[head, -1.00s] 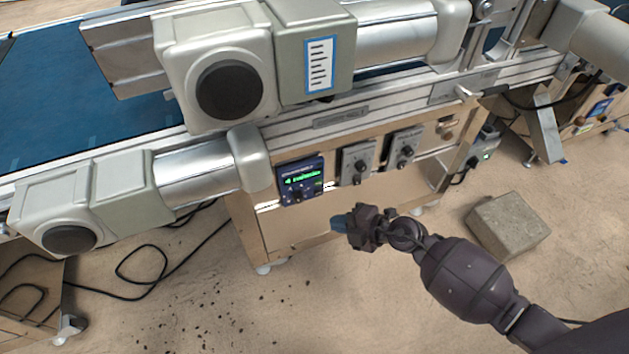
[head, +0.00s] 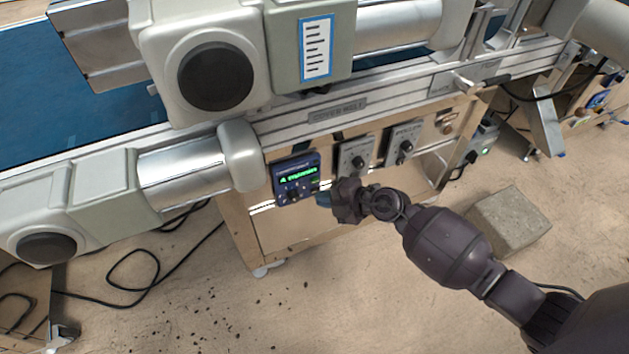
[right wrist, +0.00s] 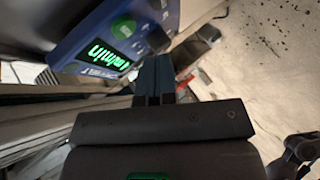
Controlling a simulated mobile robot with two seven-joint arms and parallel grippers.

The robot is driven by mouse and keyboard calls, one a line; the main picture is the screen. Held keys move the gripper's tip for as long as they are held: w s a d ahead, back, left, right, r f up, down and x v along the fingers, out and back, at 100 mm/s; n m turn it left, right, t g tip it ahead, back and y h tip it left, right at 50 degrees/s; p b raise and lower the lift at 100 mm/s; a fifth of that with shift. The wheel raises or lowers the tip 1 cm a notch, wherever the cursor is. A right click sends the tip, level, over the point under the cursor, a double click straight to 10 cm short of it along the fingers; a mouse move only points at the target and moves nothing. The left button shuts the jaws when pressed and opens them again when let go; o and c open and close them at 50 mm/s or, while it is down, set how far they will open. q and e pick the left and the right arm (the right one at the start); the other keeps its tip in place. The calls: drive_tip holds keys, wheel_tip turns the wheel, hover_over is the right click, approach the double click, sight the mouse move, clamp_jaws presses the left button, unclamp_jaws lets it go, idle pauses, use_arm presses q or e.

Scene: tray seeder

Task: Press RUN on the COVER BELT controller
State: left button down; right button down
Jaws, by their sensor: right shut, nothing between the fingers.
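The COVER BELT controller (head: 284,170) is a blue box with a lit green display, on the front panel under the conveyor rail. A "COVER BELT" label (head: 338,111) is on the rail above it. In the right wrist view the controller (right wrist: 70,50) fills the upper left, with its green digits and green buttons tilted. My right gripper (head: 325,199) is shut and empty, just right of the controller's lower right corner. In the right wrist view its blue fingertips (right wrist: 154,78) point up beside the controller's edge. I cannot tell whether they touch it. My left gripper is out of view.
Two grey knob controllers, one (head: 354,158) nearer and one labelled rollers (head: 404,143), sit right of the blue one. Motor housings (head: 205,70) overhang above left. A concrete block (head: 508,222) stands on the floor at right. Black cables (head: 140,280) lie on the floor at left.

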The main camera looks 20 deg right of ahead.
sight(315, 180)
drive_tip(key=shift+w+r, duration=0.15)
drive_tip(key=shift+w, duration=0.6)
drive_tip(key=shift+w, duration=0.1)
idle(1.5)
drive_tip(key=shift+w+r, duration=0.1)
drive_tip(key=shift+w, duration=0.2)
drive_tip(key=shift+a, duration=0.1)
